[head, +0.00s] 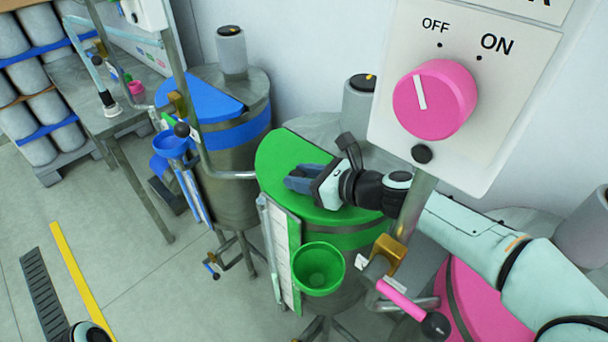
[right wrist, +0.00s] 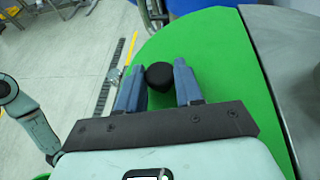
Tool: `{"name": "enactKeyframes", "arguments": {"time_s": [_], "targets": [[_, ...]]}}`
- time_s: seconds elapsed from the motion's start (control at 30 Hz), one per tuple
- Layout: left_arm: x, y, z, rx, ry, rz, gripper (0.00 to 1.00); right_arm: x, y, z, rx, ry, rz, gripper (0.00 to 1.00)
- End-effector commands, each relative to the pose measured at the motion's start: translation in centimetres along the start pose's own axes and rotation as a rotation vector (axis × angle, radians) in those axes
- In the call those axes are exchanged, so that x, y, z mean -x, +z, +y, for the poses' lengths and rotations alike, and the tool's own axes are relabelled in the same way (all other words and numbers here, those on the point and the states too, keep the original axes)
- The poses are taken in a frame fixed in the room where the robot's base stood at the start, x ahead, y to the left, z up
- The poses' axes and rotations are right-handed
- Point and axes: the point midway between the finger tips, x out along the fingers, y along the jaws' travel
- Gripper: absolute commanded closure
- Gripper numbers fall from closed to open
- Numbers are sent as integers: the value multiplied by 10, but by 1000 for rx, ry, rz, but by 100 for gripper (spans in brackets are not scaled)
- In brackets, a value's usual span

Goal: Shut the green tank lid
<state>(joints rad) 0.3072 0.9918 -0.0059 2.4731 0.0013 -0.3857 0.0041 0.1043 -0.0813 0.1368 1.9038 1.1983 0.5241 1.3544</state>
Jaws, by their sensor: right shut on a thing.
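The green tank lid (head: 275,155) is a half-round plate on top of the green-banded tank (head: 350,238). It appears to lie flat over the tank's front half; I cannot tell whether a small gap is left at its rim. In the right wrist view the lid (right wrist: 215,55) fills the middle, beside the grey metal half of the top (right wrist: 285,50). My right gripper (head: 290,184) is low over the lid. Its blue fingers (right wrist: 158,85) are on either side of the lid's black knob (right wrist: 159,76), shut on it. The head view hides the knob. My left gripper is not in view.
A switch panel with a pink dial (head: 435,99) stands close at the upper right. A green funnel (head: 319,268) hangs at the tank's front. A blue-lidded tank (head: 225,165) is to the left, and a pink-lidded tank (head: 475,305) is to the right under my right arm.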

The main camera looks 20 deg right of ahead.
Motion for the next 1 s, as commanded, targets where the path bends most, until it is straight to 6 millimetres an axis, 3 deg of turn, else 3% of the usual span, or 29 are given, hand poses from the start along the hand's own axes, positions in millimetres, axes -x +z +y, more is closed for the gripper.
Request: {"name": "enactKeyframes", "arguments": {"time_s": [0.4, 0.43, 0.5, 0.83, 1.0], "targets": [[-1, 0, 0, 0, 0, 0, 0, -1, -4, 1, 14, 1, 9, 100], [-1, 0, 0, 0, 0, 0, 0, -1, -4, 1, 14, 2, 9, 58], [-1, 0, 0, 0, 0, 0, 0, -1, -4, 1, 13, 1, 8, 39], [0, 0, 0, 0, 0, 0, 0, 2, -2, 0, 11, -2, 5, 39], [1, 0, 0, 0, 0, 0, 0, 22, -1, 0, 10, -4, 3, 39]]}}
